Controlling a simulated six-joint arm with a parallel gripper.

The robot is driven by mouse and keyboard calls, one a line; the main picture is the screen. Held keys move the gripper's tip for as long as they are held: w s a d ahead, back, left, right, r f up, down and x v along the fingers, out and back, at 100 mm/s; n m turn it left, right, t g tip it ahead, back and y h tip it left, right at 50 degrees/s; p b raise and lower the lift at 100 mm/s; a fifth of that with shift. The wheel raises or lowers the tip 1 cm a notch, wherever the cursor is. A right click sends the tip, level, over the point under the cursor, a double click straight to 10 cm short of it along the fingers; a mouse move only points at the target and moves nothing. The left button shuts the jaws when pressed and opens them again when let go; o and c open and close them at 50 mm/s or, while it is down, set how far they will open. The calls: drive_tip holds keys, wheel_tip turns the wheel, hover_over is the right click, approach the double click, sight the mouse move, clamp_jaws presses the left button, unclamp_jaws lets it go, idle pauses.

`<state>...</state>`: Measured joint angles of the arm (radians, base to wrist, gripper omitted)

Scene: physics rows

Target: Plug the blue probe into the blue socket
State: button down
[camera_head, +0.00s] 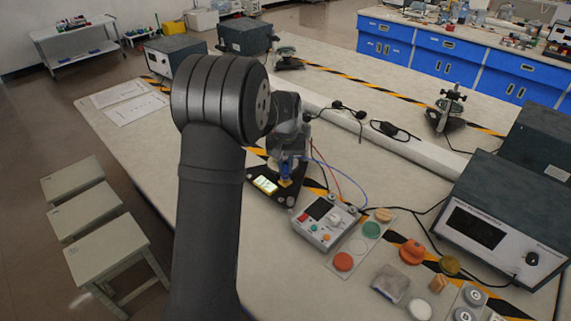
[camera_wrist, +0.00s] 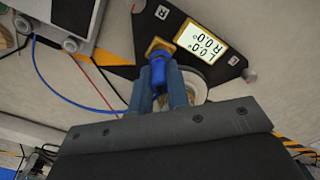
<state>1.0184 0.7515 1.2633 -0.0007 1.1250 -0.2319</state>
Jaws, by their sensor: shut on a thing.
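My gripper (camera_wrist: 165,88) is shut on the blue probe (camera_wrist: 158,72), which sits between the two fingers in the wrist view. In the head view the blue probe (camera_head: 286,168) shows below my wrist, over the black triangular base (camera_head: 254,174). The probe's front end is at a small gold block (camera_wrist: 158,46) on the base; I cannot tell whether they touch. A lit yellow display (camera_wrist: 208,44) lies beside it on the base. A blue cable (camera_wrist: 62,98) and a red wire (camera_wrist: 88,80) run near the probe. I cannot make out a blue socket; it may be hidden.
A grey meter box (camera_head: 327,222) with a screen and buttons stands to the right of the base. A large instrument (camera_head: 490,225) stands at the right. Papers (camera_head: 135,109) lie on the left of the bench.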

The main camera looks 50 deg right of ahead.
drive_tip(key=shift+f, duration=0.4)
drive_tip(key=c, duration=1.1)
unclamp_jaws()
drive_tip(key=shift+o, duration=0.2)
drive_tip(key=shift+r, duration=0.15)
drive_tip(key=shift+r, duration=3.65)
drive_tip(key=shift+f, duration=3.8)
drive_tip(key=shift+r, duration=0.15)
